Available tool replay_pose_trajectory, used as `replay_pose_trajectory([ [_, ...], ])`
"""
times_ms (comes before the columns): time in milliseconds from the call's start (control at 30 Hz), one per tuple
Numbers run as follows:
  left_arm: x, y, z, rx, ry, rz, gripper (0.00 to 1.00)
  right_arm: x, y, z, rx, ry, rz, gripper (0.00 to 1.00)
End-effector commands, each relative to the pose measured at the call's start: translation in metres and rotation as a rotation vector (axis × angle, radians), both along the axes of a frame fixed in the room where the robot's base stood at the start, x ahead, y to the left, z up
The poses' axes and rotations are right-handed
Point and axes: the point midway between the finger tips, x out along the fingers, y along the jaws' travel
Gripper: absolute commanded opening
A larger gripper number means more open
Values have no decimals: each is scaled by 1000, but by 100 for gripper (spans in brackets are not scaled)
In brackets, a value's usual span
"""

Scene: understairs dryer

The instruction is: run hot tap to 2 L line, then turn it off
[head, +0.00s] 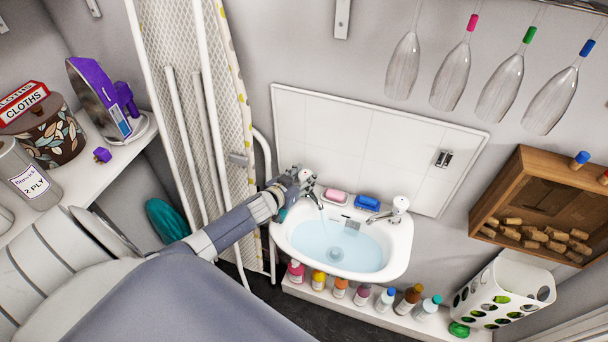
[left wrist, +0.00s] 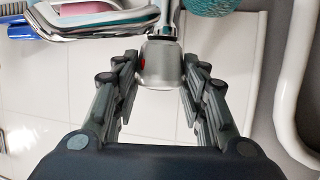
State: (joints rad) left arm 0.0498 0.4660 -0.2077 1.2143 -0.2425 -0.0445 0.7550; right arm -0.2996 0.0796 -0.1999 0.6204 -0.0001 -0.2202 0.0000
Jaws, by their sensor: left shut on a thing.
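The white basin (head: 398,262) holds clear bluish water (head: 310,240) over a round drain. The left tap (head: 309,176) stands at the basin's back left corner. Its silver head, with a red mark, shows in the left wrist view (left wrist: 160,66). My left gripper (head: 300,182) is shut on this hot tap, with a finger on either side of the head. The other tap (head: 399,206) stands free at the back right. I cannot make out a 2 L line or tell surely whether water is running. My right gripper is out of view.
Pink soap (head: 335,196) and a blue sponge (head: 367,202) lie behind the basin. Several bottles (head: 385,299) line the ledge below. An ironing board (head: 193,100) leans left of the basin. A wooden box of corks (head: 515,190) hangs at right.

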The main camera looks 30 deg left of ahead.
Motion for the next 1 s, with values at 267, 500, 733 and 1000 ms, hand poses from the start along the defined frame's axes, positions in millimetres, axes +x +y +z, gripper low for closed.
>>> replay_pose_trajectory([
  [267,1,9,-3,12,2,-235,16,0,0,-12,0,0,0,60],
  [500,2,10,-5,8,0,-402,16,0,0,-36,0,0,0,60],
  [733,2,10,-4,5,2,-512,16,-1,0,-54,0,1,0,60],
  [1000,2,10,-3,2,3,-571,16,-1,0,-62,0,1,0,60],
])
